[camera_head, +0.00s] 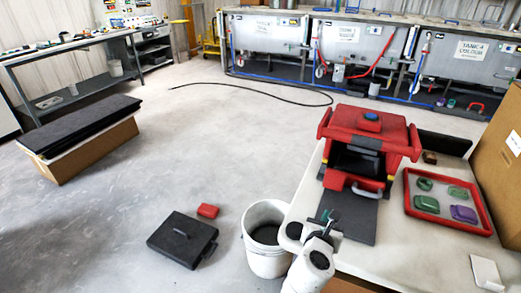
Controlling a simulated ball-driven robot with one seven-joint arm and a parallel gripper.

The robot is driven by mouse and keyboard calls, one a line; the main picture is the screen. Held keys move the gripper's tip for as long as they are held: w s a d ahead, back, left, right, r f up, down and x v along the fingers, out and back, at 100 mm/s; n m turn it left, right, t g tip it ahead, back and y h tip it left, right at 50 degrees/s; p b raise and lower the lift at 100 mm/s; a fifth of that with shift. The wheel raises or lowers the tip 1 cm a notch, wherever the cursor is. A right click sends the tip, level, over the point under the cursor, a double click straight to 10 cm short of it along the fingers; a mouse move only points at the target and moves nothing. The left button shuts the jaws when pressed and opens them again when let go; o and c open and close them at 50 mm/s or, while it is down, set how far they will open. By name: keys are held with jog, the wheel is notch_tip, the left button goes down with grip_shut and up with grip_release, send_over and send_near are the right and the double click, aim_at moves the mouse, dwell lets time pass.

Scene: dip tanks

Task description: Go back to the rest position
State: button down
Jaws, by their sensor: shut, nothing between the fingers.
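My gripper (331,217) is shut and empty. It is at the end of my white arm, low in the middle right of the view, over the dark mat at the front of the light table (385,258). A red box-like unit (345,125) with a dark open front and a grey handle stands on the table just beyond my gripper. I cannot tell whether my gripper touches the mat.
A red tray (447,228) with green and purple pieces lies to the right. A white bucket (254,258) stands beside the table. A black lidded item (182,240) and a red block (208,211) lie on the floor. A hose (262,93) crosses the open floor before the tanks.

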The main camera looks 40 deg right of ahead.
jog(key=shift+s+a+f+m, duration=0.1)
jog(key=shift+s+a+m, duration=0.15)
jog(key=shift+m, duration=0.45)
jog(key=a+m+y, duration=0.1)
jog(key=m, duration=0.1)
jog(key=a+f+m+y, duration=0.1)
jog(key=m, duration=0.2)
jog(key=s+a+m+y, duration=0.1)
jog(key=m, duration=0.1)
jog(key=shift+s+a+f, duration=0.1)
jog(key=shift+a+f, duration=0.05)
jog(key=shift+a, duration=0.1)
jog(key=s+a+f+m+y, duration=0.1)
jog(key=s+a+m+y, duration=0.1)
jog(key=a+m+y, duration=0.45)
jog(key=s+a+m+y, duration=0.2)
jog(key=a+m+y, duration=0.2)
jog(key=a+m, duration=0.6)
jog(key=s+f+n+g, duration=0.2)
jog(key=s+f+g, duration=0.2)
jog(key=s, duration=0.5)
jog(key=shift+s+a+f+p, duration=0.2)
jog(key=shift+f+p, duration=0.25)
jog(key=shift+f, duration=0.05)
